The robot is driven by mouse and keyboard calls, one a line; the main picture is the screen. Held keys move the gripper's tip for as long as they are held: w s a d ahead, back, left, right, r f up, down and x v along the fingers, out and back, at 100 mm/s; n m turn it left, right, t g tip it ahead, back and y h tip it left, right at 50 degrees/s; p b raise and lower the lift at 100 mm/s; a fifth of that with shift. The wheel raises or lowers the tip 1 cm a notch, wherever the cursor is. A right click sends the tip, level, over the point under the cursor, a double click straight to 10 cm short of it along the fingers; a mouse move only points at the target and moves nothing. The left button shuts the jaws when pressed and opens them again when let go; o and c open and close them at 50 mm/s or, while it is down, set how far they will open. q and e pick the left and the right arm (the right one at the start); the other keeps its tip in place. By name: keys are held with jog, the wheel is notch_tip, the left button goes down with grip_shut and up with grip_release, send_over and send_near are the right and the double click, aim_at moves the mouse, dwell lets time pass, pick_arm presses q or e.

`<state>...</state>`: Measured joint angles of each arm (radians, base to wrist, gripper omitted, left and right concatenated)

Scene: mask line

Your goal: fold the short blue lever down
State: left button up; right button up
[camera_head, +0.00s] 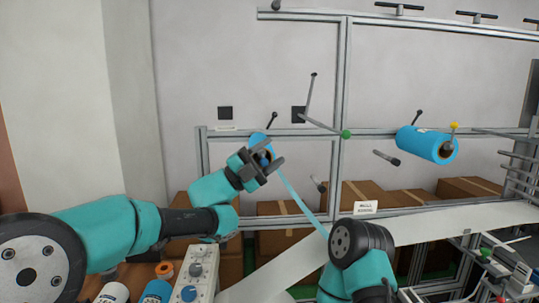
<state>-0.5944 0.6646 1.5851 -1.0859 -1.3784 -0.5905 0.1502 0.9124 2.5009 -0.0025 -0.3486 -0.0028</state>
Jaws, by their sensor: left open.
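My left gripper (268,158) is raised in front of the metal frame, left of centre, and is open. A blue roll (258,140) shows just behind its fingers, partly covered by them. I cannot tell whether the fingers touch it. I cannot make out a short blue lever; near the left gripper it may be hidden behind the fingers. My right arm (360,243) shows at the bottom centre, but its gripper is not visible.
A light blue strip (293,196) runs from the roll down towards my right arm. A larger blue roll (420,143) with a yellow-knobbed lever (454,126) is at right. A green-knobbed lever (346,134) is between them. Cardboard boxes (360,192) stand behind the frame.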

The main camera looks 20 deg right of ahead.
pick_arm(q)
jog(key=v, duration=1.7)
jog(key=shift+a+f, duration=0.15)
jog(key=shift+a, duration=0.05)
